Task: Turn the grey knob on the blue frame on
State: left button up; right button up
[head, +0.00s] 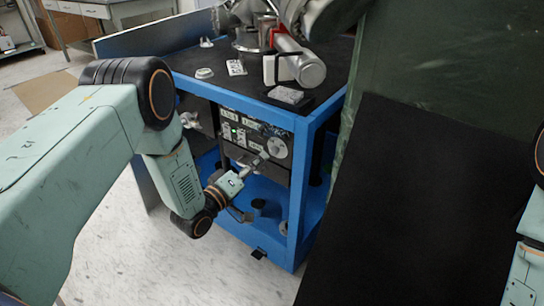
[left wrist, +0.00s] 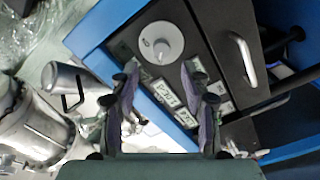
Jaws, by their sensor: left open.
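The grey knob (head: 277,147) is a round disc on the dark front panel (head: 238,135) of the blue frame (head: 315,110). In the left wrist view the knob (left wrist: 161,43) has a raised grip and sits just beyond the fingertips. My left gripper (head: 259,160) points at the knob from the lower left. In the left wrist view its two fingers (left wrist: 162,72) are spread, with nothing between them. The fingers look apart from the knob. My right gripper is not in view; only part of my right arm shows at the right edge.
Labelled switches (left wrist: 180,92) and a metal handle (left wrist: 243,58) are near the knob. A large dark green surface (head: 420,60) rises to the right. Speckled floor (head: 120,250) is open at the left.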

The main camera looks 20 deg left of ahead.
aim_at(272, 152)
pick_arm(q)
jog(key=x, duration=0.1)
jog(key=b+x, duration=0.1)
jog(key=x, duration=0.3)
jog(key=shift+w+f+b, duration=0.2)
jog(key=shift+f+b, duration=0.1)
jog(key=shift+b, duration=0.05)
jog(key=shift+w+d+r, duration=0.2)
jog(key=shift+w+d, duration=0.1)
jog(key=shift+w, duration=0.05)
jog(key=shift+f, duration=0.1)
grip_shut()
